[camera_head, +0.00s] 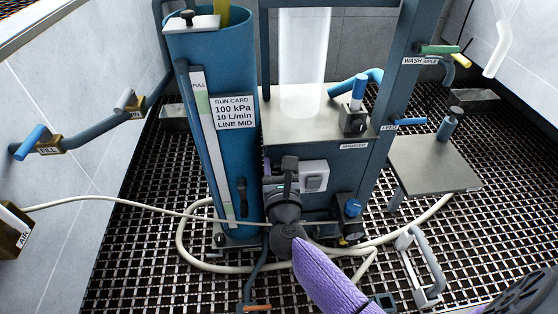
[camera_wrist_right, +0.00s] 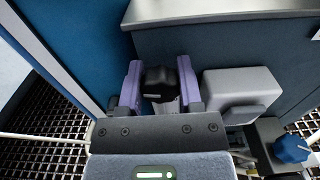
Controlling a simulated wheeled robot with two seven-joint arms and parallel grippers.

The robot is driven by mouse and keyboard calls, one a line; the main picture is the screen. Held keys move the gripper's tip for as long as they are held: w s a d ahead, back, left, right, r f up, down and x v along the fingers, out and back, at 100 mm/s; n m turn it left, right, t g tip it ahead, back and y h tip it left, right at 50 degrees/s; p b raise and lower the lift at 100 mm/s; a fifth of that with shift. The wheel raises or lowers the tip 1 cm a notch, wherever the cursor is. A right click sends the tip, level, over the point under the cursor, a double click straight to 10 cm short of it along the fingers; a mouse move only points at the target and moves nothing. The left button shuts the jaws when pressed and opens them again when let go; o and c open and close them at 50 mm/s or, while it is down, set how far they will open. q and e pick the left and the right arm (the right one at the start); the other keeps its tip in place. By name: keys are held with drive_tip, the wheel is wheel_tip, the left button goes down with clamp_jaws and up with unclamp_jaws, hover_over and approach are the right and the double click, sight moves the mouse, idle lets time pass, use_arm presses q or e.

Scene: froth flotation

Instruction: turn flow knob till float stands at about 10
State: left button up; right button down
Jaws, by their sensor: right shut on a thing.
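My right gripper (camera_head: 283,180) reaches up to the front of the blue-grey flotation stand, left of a grey switch box. In the right wrist view its purple fingers (camera_wrist_right: 160,88) are shut on a black knob (camera_wrist_right: 161,82), one finger on each side. I take this to be the flow knob; no label on it shows. In the head view the gripper and wrist cover the knob. No float or flow scale can be made out. The run card (camera_head: 234,112) reads 100 kPa, 10 L/min, LINE MID. My left gripper is not in view.
A blue tank (camera_head: 191,55) with a FULL level strip stands left. The grey switch box (camera_head: 314,176) and a blue-knobbed regulator with gauge (camera_head: 350,215) sit close right of the gripper. A pale hose (camera_head: 190,255) loops over the grating. A side shelf (camera_head: 434,162) stands right.

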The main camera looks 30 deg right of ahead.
drive_tip(key=shift+r+n+p, duration=0.15)
drive_tip(key=shift+n+p, duration=0.25)
drive_tip(key=shift+n, duration=0.5)
drive_tip(key=n+p, duration=0.1)
drive_tip(key=n, duration=0.1)
drive_tip(key=shift+n, duration=0.4)
drive_tip(key=n+p, duration=0.1)
drive_tip(key=n, duration=0.4)
drive_tip(key=shift+p, duration=0.3)
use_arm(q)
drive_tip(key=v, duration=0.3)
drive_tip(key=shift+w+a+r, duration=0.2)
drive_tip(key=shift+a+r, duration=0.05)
use_arm(e)
drive_tip(key=shift+n, duration=0.5)
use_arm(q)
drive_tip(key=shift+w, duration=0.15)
use_arm(e)
drive_tip(key=shift+n, duration=0.3)
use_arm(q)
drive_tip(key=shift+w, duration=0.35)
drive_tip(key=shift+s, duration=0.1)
